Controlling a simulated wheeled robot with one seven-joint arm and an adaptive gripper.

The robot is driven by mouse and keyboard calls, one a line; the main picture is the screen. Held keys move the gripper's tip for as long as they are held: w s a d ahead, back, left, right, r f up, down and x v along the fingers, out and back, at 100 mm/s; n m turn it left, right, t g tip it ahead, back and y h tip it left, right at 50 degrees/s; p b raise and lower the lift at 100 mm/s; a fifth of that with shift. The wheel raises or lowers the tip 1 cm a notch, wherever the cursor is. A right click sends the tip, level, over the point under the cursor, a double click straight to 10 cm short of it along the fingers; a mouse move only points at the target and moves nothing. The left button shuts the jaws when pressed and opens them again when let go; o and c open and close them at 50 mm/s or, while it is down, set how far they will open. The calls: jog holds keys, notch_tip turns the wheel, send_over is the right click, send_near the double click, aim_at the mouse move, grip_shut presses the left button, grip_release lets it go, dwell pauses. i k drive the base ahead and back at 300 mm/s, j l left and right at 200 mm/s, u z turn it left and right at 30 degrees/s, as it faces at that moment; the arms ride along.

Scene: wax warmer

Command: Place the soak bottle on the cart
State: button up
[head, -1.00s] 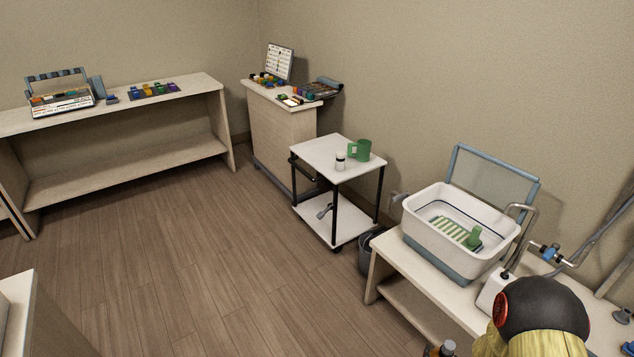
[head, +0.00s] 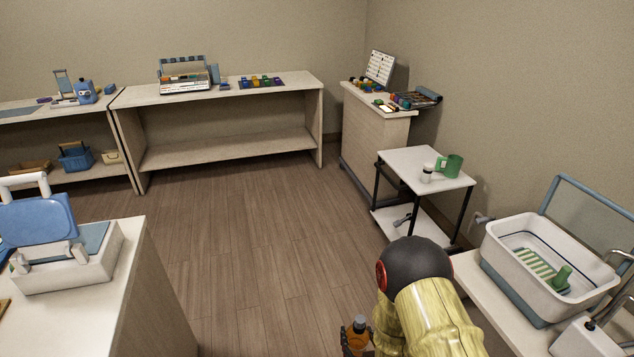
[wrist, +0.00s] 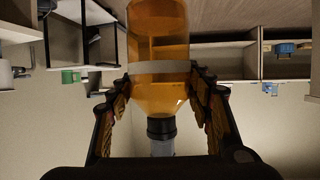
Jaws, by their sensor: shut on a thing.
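The soak bottle (wrist: 158,65) is amber with a pale band and a dark neck; it fills the middle of the wrist view. My gripper (wrist: 160,88) is shut on it, with a finger on each side. In the head view the bottle (head: 358,326) shows small at the bottom edge, with my gripper (head: 352,340) around it, partly hidden by my arm. The cart (head: 430,170) has a white top and a lower shelf on dark posts. It stands right of centre, beyond my arm and apart from the bottle.
A white basin (head: 540,262) on a bench is at right. A counter (head: 135,290) is at lower left. Open floor lies between.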

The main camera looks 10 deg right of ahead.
aim_at(402, 157)
jog(key=i+l, duration=0.2)
jog(key=i, duration=0.3)
jog(key=i+l, duration=0.25)
jog(key=i, duration=0.25)
jog(key=i+l, duration=0.2)
jog(key=i, duration=0.3)
jog(key=i+l, duration=0.2)
jog(key=i, duration=0.3)
jog(key=i+l, duration=0.25)
jog(key=i, duration=0.25)
jog(key=i+l, duration=0.2)
jog(key=i, duration=0.3)
